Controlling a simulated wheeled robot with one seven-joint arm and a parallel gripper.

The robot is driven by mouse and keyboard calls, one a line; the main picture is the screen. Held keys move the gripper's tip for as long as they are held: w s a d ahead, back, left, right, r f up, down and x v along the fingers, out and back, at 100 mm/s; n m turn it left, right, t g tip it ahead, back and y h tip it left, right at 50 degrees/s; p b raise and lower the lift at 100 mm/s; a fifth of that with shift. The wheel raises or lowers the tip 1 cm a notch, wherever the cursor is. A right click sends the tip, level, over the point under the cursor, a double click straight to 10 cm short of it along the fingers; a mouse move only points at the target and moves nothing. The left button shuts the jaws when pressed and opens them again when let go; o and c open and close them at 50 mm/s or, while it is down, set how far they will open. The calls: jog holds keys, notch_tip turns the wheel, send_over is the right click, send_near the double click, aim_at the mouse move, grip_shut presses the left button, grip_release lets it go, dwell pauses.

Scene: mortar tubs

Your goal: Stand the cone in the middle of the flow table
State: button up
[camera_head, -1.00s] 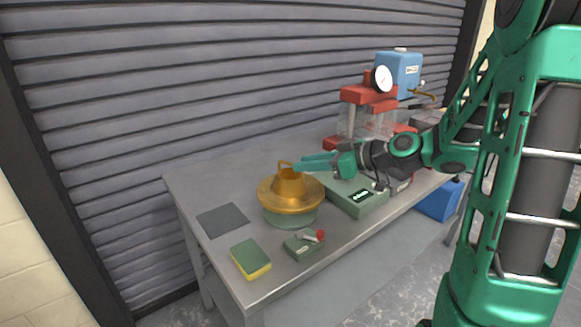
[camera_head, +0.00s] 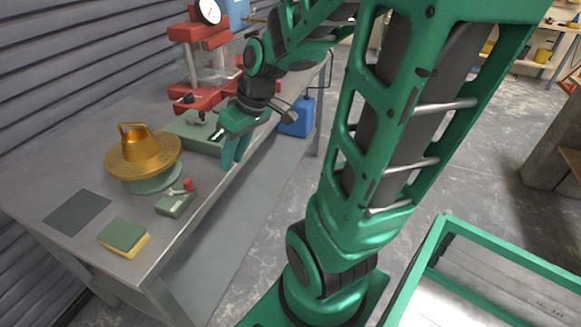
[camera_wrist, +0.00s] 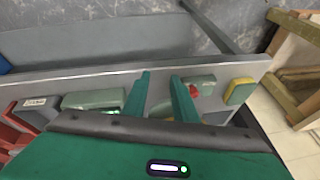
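The flow table's green base (camera_head: 150,184) rests on the bench. My gripper (camera_head: 233,166) is to the right of the flow table, near the bench's front edge, fingers pointing down. In the wrist view my gripper (camera_wrist: 162,82) has its two fingers apart with nothing held between them. The cone cannot be made out there.
A small green box with a red knob (camera_head: 176,199), a sponge (camera_head: 123,237) and a dark plate (camera_head: 76,212) lie near the flow table. A green case (camera_head: 196,130) and red press (camera_head: 205,97) stand behind. A blue container (camera_head: 298,118) is beyond the bench edge.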

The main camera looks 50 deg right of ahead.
jog(key=s+d+m+g+h, duration=0.1)
jog(key=s+d+m+g, duration=0.1)
jog(key=s+m, duration=0.2)
jog(key=s+d+r+m+g+h, duration=0.1)
jog(key=s+d+m, duration=0.1)
jog(key=s, duration=0.9)
jog(key=shift+s+d+r+m+g, duration=0.2)
jog(key=shift+s+d+m+g, duration=0.15)
jog(key=shift+m, duration=0.55)
jog(key=shift+w+a, duration=0.1)
jog(key=shift+w+f, duration=0.25)
jog(key=shift+w, duration=0.4)
jog(key=shift+c, duration=0.6)
